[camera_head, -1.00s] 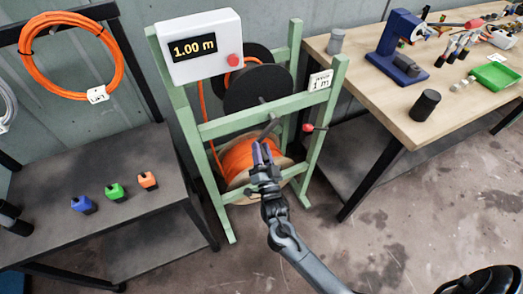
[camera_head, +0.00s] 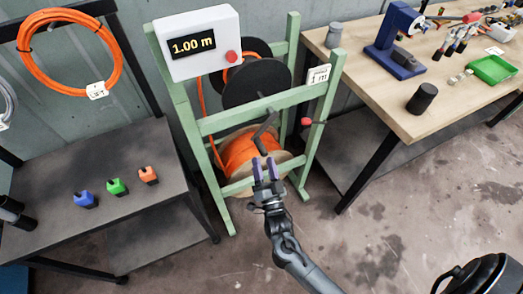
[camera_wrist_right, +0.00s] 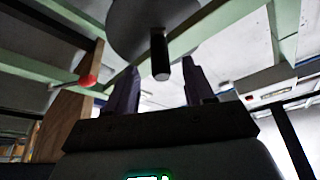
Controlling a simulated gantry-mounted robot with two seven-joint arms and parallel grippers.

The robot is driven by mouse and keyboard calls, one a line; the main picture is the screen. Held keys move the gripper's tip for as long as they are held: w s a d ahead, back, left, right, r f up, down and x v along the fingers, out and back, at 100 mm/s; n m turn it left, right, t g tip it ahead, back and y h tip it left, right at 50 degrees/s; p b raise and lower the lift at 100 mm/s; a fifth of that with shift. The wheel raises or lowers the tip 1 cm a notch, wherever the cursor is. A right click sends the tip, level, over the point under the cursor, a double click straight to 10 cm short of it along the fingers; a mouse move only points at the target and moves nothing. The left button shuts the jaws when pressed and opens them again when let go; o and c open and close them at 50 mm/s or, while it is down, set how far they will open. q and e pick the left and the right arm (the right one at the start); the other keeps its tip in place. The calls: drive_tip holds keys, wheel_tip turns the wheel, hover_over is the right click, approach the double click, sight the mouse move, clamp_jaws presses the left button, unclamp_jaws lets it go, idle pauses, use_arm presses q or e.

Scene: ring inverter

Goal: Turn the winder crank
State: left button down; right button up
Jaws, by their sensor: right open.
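The winder is a green frame (camera_head: 250,118) with a black disc (camera_head: 257,83) and an orange cable spool (camera_head: 238,152) low inside it. Its dark crank (camera_head: 266,127) hangs at the front, with the handle (camera_head: 262,147) at its lower end. In the right wrist view the handle (camera_wrist_right: 160,57) is a black cylinder just beyond the fingertips, in line with the gap between them. My right gripper (camera_head: 265,164) is open and empty, just below the handle, with purple fingers apart. The winder's white box shows 1.00 m (camera_head: 193,46). My left gripper is not in view.
A red knob (camera_head: 306,122) sticks out at the frame's right post. A dark shelf (camera_head: 120,225) with blue, green and orange blocks stands at left. A wooden workbench (camera_head: 385,95) with tools and a black cylinder (camera_head: 421,98) stands at right. The floor in front is clear.

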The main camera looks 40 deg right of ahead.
drive_tip(key=v, duration=0.4)
drive_tip(key=shift+w, duration=0.1)
idle(0.9)
idle(0.7)
